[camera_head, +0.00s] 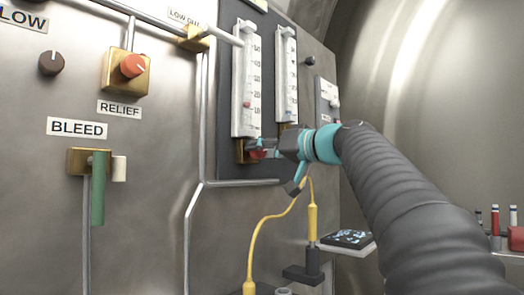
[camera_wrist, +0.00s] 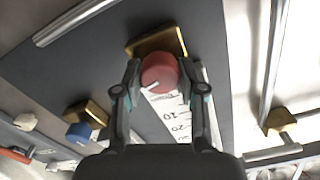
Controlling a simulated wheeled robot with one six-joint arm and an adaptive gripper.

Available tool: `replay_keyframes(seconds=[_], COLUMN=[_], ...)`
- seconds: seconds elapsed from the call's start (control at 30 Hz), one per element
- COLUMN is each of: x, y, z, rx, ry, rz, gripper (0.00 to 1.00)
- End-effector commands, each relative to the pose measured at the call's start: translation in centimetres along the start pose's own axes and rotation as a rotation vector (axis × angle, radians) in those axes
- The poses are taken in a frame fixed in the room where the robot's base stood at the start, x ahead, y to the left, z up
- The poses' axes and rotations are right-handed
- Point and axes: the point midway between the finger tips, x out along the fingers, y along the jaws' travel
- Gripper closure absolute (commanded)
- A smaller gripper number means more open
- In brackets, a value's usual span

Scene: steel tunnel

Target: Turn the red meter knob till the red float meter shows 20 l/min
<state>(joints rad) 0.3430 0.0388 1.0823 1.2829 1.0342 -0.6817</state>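The red float meter (camera_head: 247,75) is the left of two upright white scales on a dark panel. Its small red float (camera_head: 247,104) sits in the lower part of the scale, but the exact reading is too small to tell. The red meter knob (camera_wrist: 158,74) is below the scale on a brass block and carries a white pointer line. My gripper (camera_wrist: 160,70) has one finger on each side of the knob, seemingly touching it. In the head view my gripper (camera_head: 262,149) partly hides the knob. The wrist view shows the scale's 10 and 20 marks beyond the knob.
A second meter (camera_head: 287,75) stands close on the right, with a blue knob (camera_wrist: 78,132) below it. A metal pipe (camera_head: 190,215) runs left of the panel. A yellow cable (camera_head: 265,225) hangs below. The RELIEF knob (camera_head: 132,66) and green BLEED handle (camera_head: 98,190) are far left.

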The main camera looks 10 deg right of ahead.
Motion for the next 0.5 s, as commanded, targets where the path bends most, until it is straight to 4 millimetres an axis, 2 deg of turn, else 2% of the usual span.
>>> replay_keyframes(seconds=[0.03, 0.07, 0.37, 0.5], x=[-0.01, -0.01, 0.01, -0.79], y=[0.0, 0.0, -0.06, 0.0], z=[-0.06, -0.04, 0.07, 0.05], rx=[-0.001, -0.001, -0.001, -0.001], ry=[0.001, 0.0, -0.003, -0.003], rz=[0.001, 0.0, -0.002, 0.0], gripper=[0.44, 0.37, 0.36, 0.36])
